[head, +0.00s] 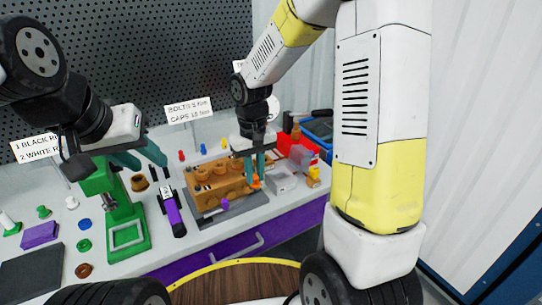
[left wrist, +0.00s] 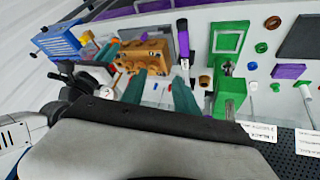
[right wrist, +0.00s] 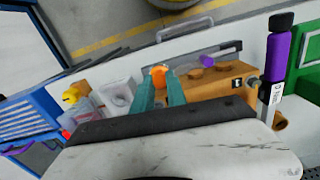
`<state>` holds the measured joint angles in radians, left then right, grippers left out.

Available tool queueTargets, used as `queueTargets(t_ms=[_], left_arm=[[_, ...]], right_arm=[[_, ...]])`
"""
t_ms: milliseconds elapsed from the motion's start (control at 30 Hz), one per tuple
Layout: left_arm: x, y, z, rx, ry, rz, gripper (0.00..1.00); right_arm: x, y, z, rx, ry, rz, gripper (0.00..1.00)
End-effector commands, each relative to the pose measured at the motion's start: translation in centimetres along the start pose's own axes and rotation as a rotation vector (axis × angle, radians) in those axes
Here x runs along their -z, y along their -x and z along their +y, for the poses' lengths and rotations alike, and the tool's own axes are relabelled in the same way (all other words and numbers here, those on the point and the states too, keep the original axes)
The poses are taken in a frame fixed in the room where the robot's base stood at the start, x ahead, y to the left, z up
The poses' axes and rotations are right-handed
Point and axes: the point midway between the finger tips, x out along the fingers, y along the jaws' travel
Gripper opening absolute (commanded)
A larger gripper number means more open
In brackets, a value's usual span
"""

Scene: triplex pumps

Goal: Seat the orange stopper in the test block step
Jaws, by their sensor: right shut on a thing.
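The orange stopper (right wrist: 158,72) is between the fingertips of my right gripper (right wrist: 161,86). In the head view the stopper (head: 256,184) shows under my right gripper (head: 255,176), at the right end of the orange-brown block (head: 205,192). I cannot tell whether the stopper touches the block. The block carries round knobs and stands on a dark grey plate (head: 232,213); it also shows in the right wrist view (right wrist: 212,84).
A green press (head: 128,215) and a purple-black tool (head: 172,212) stand left of the block. A pale grey block (head: 282,180), red bins and a blue case (head: 318,130) lie to its right. Small coloured caps lie at the left. A pegboard stands behind.

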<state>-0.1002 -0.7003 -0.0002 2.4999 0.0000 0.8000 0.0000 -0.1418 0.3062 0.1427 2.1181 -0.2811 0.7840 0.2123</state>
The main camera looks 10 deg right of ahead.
Motion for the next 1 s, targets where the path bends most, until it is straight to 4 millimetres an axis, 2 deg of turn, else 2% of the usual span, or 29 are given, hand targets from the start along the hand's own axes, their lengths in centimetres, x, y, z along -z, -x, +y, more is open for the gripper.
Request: queueTargets(t_ms=[33,200,400,733,900,1000], left_arm=[[0.0,0.0,0.0,0.0,0.0,0.0,0.36],[0.0,0.0,0.0,0.0,0.0,0.0,0.36],[0.0,0.0,0.0,0.0,0.0,0.0,0.36],[0.0,0.0,0.0,0.0,0.0,0.0,0.36],[0.0,0.0,0.0,0.0,0.0,0.0,0.36],[0.0,0.0,0.0,0.0,0.0,0.0,0.36]], right_arm=[[0.7,-0.2,1.4,0.0,-0.009,-0.001,0.0],[3.0,-0.7,5.5,0.001,-0.008,-0.001,0.0],[5.1,-1.1,9.2,0.001,-0.005,0.0,0.0],[6.4,-1.3,11.7,0.0,-0.004,-0.001,0.0],[6.4,-4.1,11.7,0.002,-0.001,-0.005,0.0],[6.4,-4.8,11.7,0.0,-0.001,-0.001,0.0]])
